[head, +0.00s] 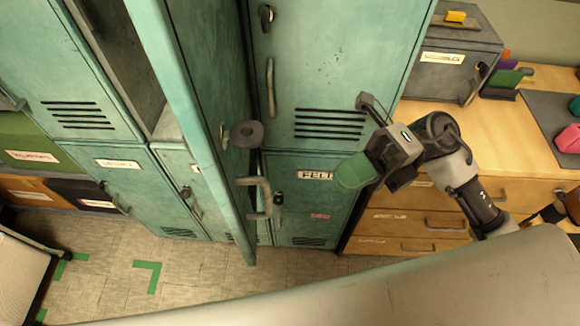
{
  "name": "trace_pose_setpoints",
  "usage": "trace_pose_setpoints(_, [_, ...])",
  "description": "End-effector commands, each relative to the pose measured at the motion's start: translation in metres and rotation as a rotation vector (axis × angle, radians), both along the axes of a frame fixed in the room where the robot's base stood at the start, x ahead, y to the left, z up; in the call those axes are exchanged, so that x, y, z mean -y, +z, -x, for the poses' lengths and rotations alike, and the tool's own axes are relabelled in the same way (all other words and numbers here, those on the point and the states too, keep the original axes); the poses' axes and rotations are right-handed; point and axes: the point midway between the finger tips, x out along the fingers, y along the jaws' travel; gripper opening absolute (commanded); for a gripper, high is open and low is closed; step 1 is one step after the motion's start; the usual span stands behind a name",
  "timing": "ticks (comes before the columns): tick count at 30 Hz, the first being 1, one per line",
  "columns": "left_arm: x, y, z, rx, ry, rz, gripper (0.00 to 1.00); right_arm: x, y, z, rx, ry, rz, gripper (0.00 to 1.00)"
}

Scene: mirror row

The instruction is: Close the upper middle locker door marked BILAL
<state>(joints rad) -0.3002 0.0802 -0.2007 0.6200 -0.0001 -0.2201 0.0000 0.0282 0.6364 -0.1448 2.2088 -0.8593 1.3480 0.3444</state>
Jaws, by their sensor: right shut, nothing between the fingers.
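The upper middle locker door (212,75) is green and stands open, swung out toward me and seen nearly edge-on. Its outer face is turned right, with a dark round knob (242,134) and a bar handle (260,197). No BILAL name can be read on it. The dark locker inside (125,60) shows to its left. My right gripper (355,172), with green tips, is shut and empty. It is right of the door, apart from it, in front of the right-hand lockers. My left gripper is not in view.
The upper right locker door (335,60) and lower locker doors (140,190) are closed. A wooden drawer desk (540,85) with a grey box (450,60) stands at the right. The tiled floor (190,275) below the lockers is clear. A pale surface crosses the bottom.

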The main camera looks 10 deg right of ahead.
Motion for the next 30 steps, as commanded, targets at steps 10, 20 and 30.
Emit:
trace_pose_setpoints(10, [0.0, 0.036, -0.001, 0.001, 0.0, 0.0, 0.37, -0.065, 0.013, 0.008, 0.0, -0.001, -0.005, 0.0])
trace_pose_setpoints(20, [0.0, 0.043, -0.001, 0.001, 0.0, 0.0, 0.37, -0.084, 0.011, -0.002, -0.001, -0.001, -0.002, 0.0])
trace_pose_setpoints(30, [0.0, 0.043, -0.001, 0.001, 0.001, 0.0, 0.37, -0.085, 0.01, -0.003, -0.001, -0.002, -0.001, 0.0])
